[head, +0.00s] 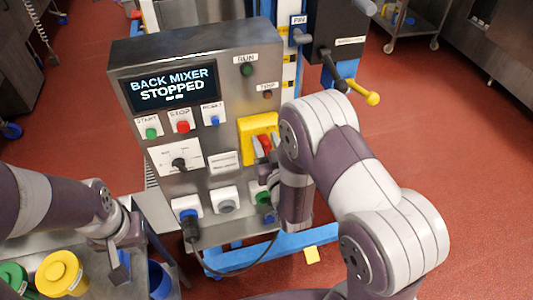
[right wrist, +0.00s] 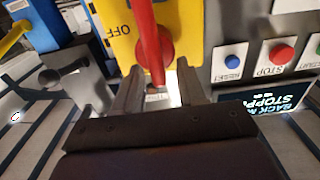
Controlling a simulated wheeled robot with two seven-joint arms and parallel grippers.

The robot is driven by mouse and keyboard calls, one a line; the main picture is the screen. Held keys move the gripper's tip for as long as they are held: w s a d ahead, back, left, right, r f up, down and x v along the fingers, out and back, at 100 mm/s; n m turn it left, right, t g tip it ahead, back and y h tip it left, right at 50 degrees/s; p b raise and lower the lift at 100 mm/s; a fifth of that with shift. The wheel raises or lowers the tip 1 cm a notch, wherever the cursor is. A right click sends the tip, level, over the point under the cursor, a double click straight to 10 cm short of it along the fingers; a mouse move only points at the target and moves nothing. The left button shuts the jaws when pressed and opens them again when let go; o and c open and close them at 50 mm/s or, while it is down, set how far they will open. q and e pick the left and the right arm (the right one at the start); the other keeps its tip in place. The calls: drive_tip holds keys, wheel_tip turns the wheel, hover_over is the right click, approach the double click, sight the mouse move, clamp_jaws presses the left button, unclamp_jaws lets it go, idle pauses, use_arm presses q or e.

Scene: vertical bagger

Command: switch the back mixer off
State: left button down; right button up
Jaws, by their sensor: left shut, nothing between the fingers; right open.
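The control box display (head: 173,86) reads "BACK MIXER STOPPED". On the box's right side is a yellow switch plate (head: 247,135) with a red handle (head: 264,143), partly hidden by my right gripper. In the right wrist view, the red handle (right wrist: 148,30) stands over the yellow plate (right wrist: 185,20), beside an upside-down "OFF". My right gripper (right wrist: 160,88) is open, its fingers on either side of the handle's line; whether they touch it I cannot tell. The red STOP button (head: 183,127) is to the left. My left gripper (head: 120,268) is shut and empty, low left of the box.
A selector knob (head: 180,164) and plugged sockets (head: 187,212) with a black cable sit lower on the box. A yellow-tipped lever (head: 372,98) juts out at right. Yellow (head: 62,272) and green lidded containers stand at lower left. Open red floor lies at right.

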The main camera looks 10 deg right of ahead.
clamp_jaws()
drive_tip(key=shift+d+f+m+b, duration=0.2)
drive_tip(key=shift+m+b, duration=0.1)
drive_tip(key=shift+m, duration=0.2)
drive_tip(key=m, duration=0.2)
drive_tip(key=m+b, duration=0.1)
drive_tip(key=shift+d+f+m, duration=0.1)
drive_tip(key=shift+d+m, duration=0.3)
drive_tip(key=m, duration=0.1)
drive_tip(key=m+b, duration=0.1)
drive_tip(key=m, duration=0.1)
drive_tip(key=shift+d+f+b, duration=0.3)
drive_tip(key=shift+d+f, duration=0.05)
drive_tip(key=m+b, duration=0.1)
drive_tip(key=m, duration=0.2)
drive_tip(key=f+m+b, duration=0.1)
drive_tip(key=m, duration=0.2)
drive_tip(key=d+m+b, duration=0.1)
drive_tip(key=m, duration=0.1)
drive_tip(key=shift+f+m, duration=0.25)
drive_tip(key=shift+m, duration=0.15)
drive_tip(key=shift+o, duration=1.3)
unclamp_jaws()
drive_tip(key=shift+w, duration=0.1)
drive_tip(key=s, duration=0.5)
drive_tip(key=shift+d+r, duration=0.1)
drive_tip(key=shift+r, duration=0.05)
